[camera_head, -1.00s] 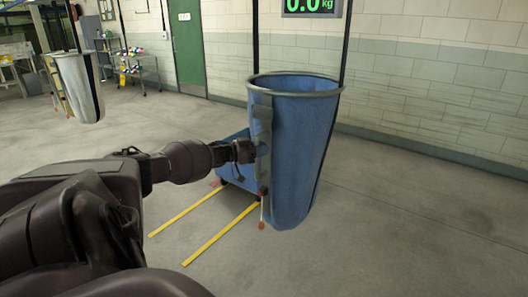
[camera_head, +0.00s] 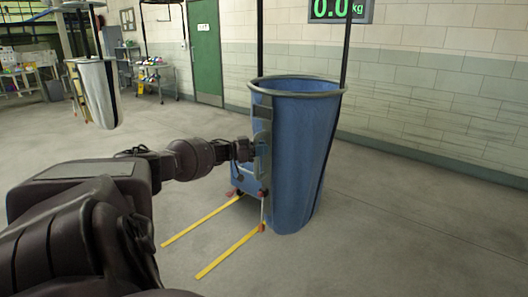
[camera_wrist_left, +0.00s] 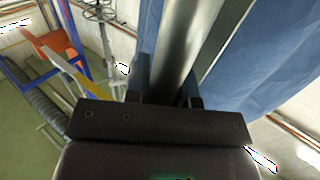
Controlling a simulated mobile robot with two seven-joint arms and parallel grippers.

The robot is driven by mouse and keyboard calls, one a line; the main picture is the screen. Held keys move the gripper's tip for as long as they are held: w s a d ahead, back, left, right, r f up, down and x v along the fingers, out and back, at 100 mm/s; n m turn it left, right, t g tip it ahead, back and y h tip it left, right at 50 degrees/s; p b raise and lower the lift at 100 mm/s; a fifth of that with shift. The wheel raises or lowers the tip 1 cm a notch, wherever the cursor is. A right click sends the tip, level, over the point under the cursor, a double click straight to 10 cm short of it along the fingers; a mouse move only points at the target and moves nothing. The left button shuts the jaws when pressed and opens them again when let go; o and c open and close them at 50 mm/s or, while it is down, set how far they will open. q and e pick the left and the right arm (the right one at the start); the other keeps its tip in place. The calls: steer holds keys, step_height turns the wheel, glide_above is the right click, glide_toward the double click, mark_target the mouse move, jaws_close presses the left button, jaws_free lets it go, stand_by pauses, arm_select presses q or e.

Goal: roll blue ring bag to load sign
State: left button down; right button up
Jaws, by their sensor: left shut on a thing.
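The blue ring bag (camera_head: 300,165) is a tall, tapered blue sack with a grey ring around its open top, held by dark vertical straps. My left gripper (camera_head: 250,150) is at its left side, shut on a grey upright bar (camera_head: 263,145) beside the bag wall. In the left wrist view, the gripper (camera_wrist_left: 166,92) has the metal bar (camera_wrist_left: 178,45) between its fingers, with blue fabric to the right. The load sign (camera_head: 340,10) is on the wall behind and above the bag, reading 0.0 kg in green, its top cut off. My right gripper is out of view.
Two yellow strips (camera_head: 202,220) extend from low beside the bag toward the front left. A pale hanging bag (camera_head: 98,92) is at the far left. A shelf rack (camera_head: 160,75) and green door (camera_head: 207,50) are at the back. Floor on the right is clear.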

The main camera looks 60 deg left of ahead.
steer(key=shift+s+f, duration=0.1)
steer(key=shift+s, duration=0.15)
arm_select(q)
steer(key=c, duration=1)
jaws_free()
steer(key=shift+o, duration=0.2)
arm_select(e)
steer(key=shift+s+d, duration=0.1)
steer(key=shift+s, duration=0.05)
arm_select(q)
steer(key=p+v, duration=0.1)
steer(key=v, duration=1)
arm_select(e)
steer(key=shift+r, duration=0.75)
arm_select(q)
steer(key=shift+r, duration=0.1)
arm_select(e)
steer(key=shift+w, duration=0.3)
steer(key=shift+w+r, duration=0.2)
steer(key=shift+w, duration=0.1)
